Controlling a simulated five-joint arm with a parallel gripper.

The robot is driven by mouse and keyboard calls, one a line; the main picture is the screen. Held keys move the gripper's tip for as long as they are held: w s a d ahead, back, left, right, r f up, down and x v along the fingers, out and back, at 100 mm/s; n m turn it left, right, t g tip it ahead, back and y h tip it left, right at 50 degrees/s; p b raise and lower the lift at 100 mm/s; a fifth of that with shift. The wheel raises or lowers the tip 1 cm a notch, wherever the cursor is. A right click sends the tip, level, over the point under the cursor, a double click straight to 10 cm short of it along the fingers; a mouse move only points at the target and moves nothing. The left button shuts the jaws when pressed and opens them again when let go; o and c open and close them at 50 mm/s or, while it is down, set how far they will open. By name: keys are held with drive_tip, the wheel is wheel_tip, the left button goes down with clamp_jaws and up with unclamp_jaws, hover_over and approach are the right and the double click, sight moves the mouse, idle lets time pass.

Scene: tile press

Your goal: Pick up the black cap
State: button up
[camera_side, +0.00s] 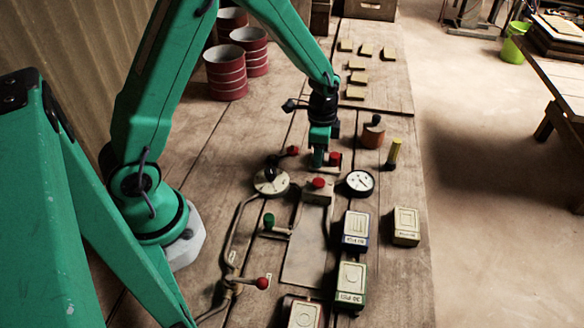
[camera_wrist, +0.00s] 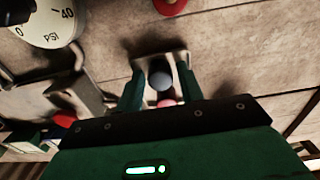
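In the wrist view a small round black cap (camera_wrist: 160,78) shows between the two fingers of my gripper (camera_wrist: 163,92), against a pale plate. The fingers stand apart on either side of it, with a gap visible, so my gripper is open. A pinkish-red knob (camera_wrist: 170,103) shows just below the cap. In the side view my gripper (camera_side: 319,160) points down at a small pale block beside a red knob (camera_side: 335,158); the cap there is hidden behind the gripper. I cannot tell whether the fingers touch the block.
A round gauge (camera_side: 360,183) and a red button block (camera_side: 318,184) stand close by.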

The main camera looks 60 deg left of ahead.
drive_tip(key=c, duration=0.7)
drive_tip(key=shift+c, duration=0.2)
drive_tip(key=shift+r, duration=0.1)
drive_tip(key=shift+r, duration=0.45)
wheel_tip(320, 180, up, 3)
drive_tip(key=shift+r, duration=0.1)
drive_tip(key=s+d+r, duration=0.5)
drive_tip(key=d+r, duration=0.1)
drive_tip(key=d, duration=0.4)
drive_tip(key=shift+s+r, duration=0.35)
drive_tip(key=shift+s, duration=0.05)
